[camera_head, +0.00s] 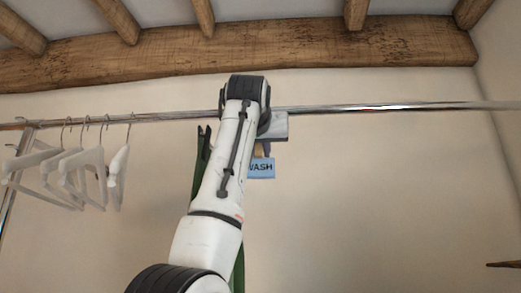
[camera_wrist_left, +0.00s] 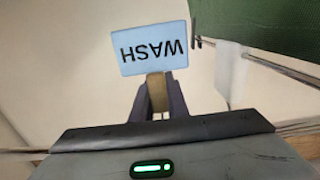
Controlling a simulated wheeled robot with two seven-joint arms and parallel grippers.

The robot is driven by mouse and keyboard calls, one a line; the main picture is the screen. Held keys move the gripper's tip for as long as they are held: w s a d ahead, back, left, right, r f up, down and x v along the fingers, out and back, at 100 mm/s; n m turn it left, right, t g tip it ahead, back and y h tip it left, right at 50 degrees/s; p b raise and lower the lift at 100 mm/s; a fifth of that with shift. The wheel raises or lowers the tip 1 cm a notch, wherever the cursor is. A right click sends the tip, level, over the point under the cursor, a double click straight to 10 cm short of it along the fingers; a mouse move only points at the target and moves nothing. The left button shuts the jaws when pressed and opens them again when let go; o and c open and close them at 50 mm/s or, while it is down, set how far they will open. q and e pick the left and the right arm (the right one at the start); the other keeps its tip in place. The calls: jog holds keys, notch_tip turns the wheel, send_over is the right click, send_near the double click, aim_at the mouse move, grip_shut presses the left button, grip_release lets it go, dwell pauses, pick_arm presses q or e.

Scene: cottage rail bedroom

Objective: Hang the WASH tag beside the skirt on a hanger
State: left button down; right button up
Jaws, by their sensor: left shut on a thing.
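The pale blue WASH tag (camera_head: 264,169) hangs below my left gripper (camera_head: 262,146) in the head view, just under the rail. In the left wrist view the tag (camera_wrist_left: 150,48) shows upside down, and the gripper (camera_wrist_left: 157,88) is shut on its tan upper piece (camera_wrist_left: 157,96). The green skirt (camera_head: 197,167) is mostly hidden behind my left arm in the head view. It fills the upper right of the left wrist view (camera_wrist_left: 270,22), beside the tag and apart from it in the picture. The skirt's hanger is hidden in the head view. My right gripper is not in view.
The metal rail (camera_head: 380,107) runs across the wall; its right part is bare. Several empty white hangers (camera_head: 82,170) hang at its left end. A wooden beam (camera_head: 330,45) runs above it. A white piece (camera_wrist_left: 230,72) shows near the skirt in the wrist view.

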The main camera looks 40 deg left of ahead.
pick_arm(q)
jog(key=shift+f, duration=0.35)
dwell(0.4)
jog(key=c, duration=1.7)
grip_release()
jog(key=shift+o, duration=0.2)
jog(key=shift+s+d+b, duration=0.25)
jog(key=shift+s+b, duration=0.15)
jog(key=shift+b, duration=0.05)
jog(key=b+v, duration=0.2)
jog(key=v, duration=0.7)
jog(key=shift+s+b, duration=0.2)
jog(key=shift+b, duration=0.2)
jog(key=shift+d, duration=0.1)
